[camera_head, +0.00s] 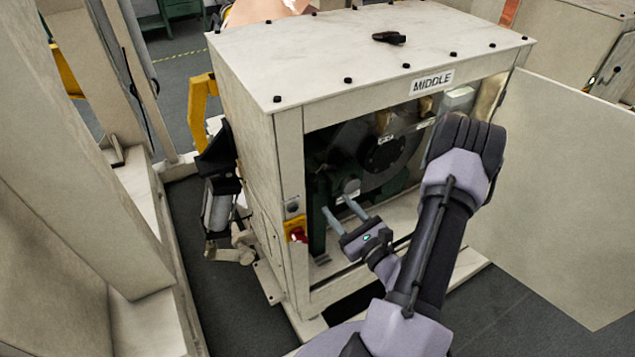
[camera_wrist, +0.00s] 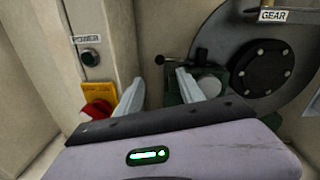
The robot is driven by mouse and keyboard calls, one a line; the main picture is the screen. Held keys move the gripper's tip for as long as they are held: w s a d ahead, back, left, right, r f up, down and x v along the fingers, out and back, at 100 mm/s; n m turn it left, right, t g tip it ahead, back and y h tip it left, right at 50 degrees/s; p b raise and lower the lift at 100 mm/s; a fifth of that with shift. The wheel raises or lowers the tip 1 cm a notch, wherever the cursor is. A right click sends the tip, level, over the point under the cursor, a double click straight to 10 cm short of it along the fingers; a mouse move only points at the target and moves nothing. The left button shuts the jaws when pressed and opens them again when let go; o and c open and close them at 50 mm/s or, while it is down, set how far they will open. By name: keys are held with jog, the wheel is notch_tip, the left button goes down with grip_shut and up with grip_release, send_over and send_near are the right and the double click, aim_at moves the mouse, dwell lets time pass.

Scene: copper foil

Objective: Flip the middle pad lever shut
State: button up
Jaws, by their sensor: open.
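The cabinet labelled MIDDLE (camera_head: 433,82) has an open front with dark green machinery inside. My gripper (camera_head: 338,205) reaches into this opening, its two pale fingers apart with nothing visibly between them. In the wrist view my gripper (camera_wrist: 158,88) points into the cabinet. A small lever with a black round knob (camera_wrist: 159,60) lies just beyond the fingertips, its rod running right to a dark bracket. A grey round pad (camera_wrist: 208,84) sits by the right finger, which partly hides it. I cannot tell whether the finger touches it. The lever is not clear in the head view.
A red switch on a yellow plate (camera_wrist: 97,105) is left of my fingers, below the POWER button (camera_wrist: 90,58). A dark disc labelled GEAR (camera_wrist: 262,68) is at right. The open door panel (camera_head: 560,190) stands right of my arm. A dark object (camera_head: 389,38) lies on the cabinet top.

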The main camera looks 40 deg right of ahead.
aim_at(315, 178)
jog(key=w, duration=0.3)
jog(key=w+d, duration=0.1)
jog(key=w, duration=0.3)
jog(key=w+d, duration=0.1)
jog(key=w, duration=0.3)
jog(key=shift+d, duration=0.15)
grip_shut()
jog(key=shift+r, duration=0.15)
dwell(0.6)
